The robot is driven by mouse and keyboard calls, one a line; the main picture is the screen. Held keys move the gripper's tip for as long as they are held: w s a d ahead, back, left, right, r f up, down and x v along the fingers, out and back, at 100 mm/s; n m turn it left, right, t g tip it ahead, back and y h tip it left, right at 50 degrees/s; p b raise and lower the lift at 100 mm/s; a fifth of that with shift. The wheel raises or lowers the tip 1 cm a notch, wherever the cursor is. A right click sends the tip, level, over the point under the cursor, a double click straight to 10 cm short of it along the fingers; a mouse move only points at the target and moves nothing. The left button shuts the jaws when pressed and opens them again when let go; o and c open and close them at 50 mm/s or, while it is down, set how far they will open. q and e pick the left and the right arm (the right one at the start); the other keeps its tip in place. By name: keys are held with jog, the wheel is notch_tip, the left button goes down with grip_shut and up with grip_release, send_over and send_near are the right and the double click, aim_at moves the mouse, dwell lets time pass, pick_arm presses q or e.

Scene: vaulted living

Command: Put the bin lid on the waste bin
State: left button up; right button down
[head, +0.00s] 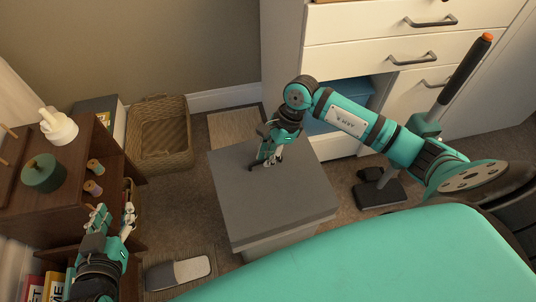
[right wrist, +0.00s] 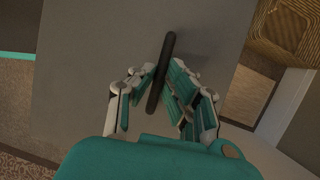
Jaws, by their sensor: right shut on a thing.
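The bin lid (head: 265,205) is a flat dark grey slab with a dark bar handle, and it lies over the light grey waste bin (head: 275,245). The lid covers the bin's top, and its edges stand out past the bin's walls. I cannot tell whether it rests fully on the rim. My right gripper (head: 270,158) is shut on the handle (right wrist: 170,50), seen between its fingers in the right wrist view, where the lid (right wrist: 95,60) fills much of the picture. My left gripper (head: 114,214) is open and empty, beside the brown shelf at the left.
A brown shelf (head: 75,168) at the left holds a green pot (head: 42,173), a white bottle (head: 58,126) and spools. A wicker basket (head: 158,135) stands behind it. White drawers (head: 385,55) stand at the back.

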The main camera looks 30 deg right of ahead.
dwell(0.6)
jog(key=c, duration=1.3)
grip_release()
jog(key=shift+o, duration=0.2)
jog(key=v, duration=1.2)
